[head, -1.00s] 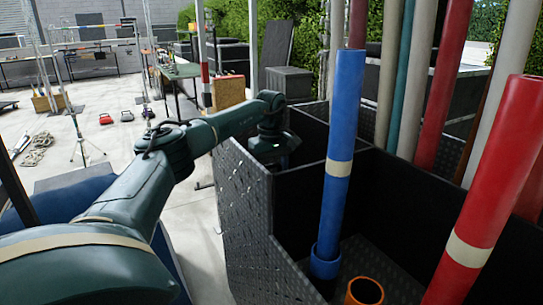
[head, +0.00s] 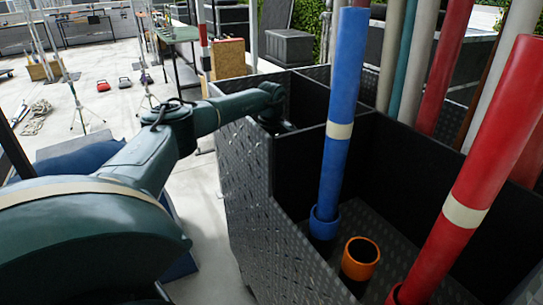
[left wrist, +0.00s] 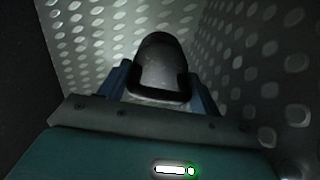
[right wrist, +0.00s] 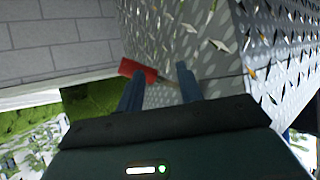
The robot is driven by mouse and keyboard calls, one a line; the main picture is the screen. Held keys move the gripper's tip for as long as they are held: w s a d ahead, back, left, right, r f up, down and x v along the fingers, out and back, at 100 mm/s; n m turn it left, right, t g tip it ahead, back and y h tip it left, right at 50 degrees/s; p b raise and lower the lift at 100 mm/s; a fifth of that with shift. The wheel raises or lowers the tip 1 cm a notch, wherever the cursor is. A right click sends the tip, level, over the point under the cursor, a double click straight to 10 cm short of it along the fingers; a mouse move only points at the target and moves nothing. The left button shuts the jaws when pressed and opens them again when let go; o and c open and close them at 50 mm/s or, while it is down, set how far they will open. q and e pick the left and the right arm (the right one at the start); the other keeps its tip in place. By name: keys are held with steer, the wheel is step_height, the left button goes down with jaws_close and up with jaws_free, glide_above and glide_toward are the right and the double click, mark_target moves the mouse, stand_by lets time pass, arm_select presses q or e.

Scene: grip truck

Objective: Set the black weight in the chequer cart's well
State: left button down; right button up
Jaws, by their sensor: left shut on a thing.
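The chequer cart (head: 245,180) is a dark bin with raised-pattern walls and several compartments, right of centre in the head view. My left arm reaches over its left wall into the far left compartment, where the wall hides my left gripper in that view. In the left wrist view my left gripper (left wrist: 160,84) is shut on the black weight (left wrist: 160,58), a dark rounded body with a black loop, inside dotted metal walls. I cannot tell whether the weight touches the floor. My right gripper (right wrist: 158,85) is open and empty beside a chequer-plate wall.
A blue pole (head: 343,100) stands in a blue socket in the near compartment, beside an empty orange socket (head: 361,258). A red pole (head: 480,170) leans at the right. More poles rise behind. A red item (right wrist: 138,70) lies beyond my right fingers.

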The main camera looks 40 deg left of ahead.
arm_select(q)
steer(key=shift+f, duration=0.4)
steer(key=shift+c, duration=1.6)
jaws_free()
steer(key=shift+f, duration=0.15)
step_height(320, 180, up, 13)
steer(key=shift+r+b, duration=0.2)
steer(key=shift+b, duration=0.2)
